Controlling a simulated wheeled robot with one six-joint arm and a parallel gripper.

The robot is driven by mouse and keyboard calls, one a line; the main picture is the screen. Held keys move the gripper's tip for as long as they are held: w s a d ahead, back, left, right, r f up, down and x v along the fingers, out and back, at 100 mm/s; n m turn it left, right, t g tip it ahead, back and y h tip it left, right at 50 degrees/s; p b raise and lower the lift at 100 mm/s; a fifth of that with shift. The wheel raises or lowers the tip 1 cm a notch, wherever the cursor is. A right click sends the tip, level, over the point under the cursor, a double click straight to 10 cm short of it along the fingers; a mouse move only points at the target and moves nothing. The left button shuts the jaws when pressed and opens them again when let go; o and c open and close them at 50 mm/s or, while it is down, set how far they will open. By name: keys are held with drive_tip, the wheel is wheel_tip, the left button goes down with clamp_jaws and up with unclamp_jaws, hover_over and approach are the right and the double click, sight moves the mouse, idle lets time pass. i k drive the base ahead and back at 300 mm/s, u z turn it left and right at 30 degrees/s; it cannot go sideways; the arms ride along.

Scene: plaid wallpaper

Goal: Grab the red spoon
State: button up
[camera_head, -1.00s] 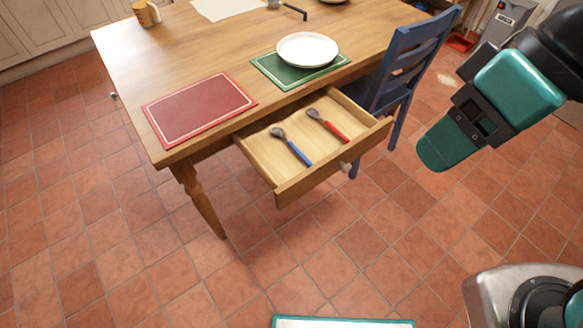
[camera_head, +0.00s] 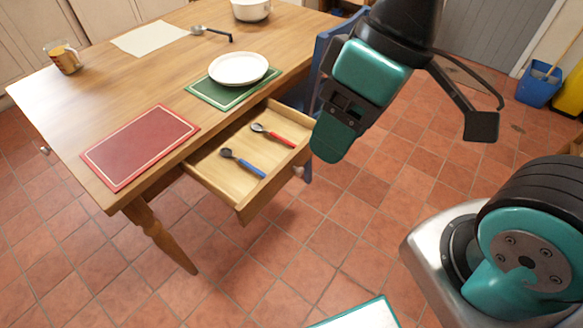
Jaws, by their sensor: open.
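A spoon with a red handle (camera_head: 281,139) lies in the open wooden drawer (camera_head: 219,192) of the table. A spoon with a blue handle (camera_head: 249,167) lies beside it, nearer the drawer's left side. My gripper (camera_head: 332,140) hangs just right of the drawer's right front corner in the picture, above the floor or the drawer edge; its exact height is hard to tell. Its fingers overlap each other from this angle, and I see nothing held in it. Both spoons show fully.
A blue chair (camera_head: 325,50) stands behind my gripper.

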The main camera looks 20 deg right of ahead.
sight(257, 126)
drive_tip(key=z, duration=0.4)
drive_tip(key=k, duration=0.5)
drive_tip(key=z, duration=0.85)
drive_tip(key=i, duration=1)
drive_tip(key=u, duration=1.1)
drive_tip(key=i, duration=0.55)
drive_tip(key=u, duration=0.65)
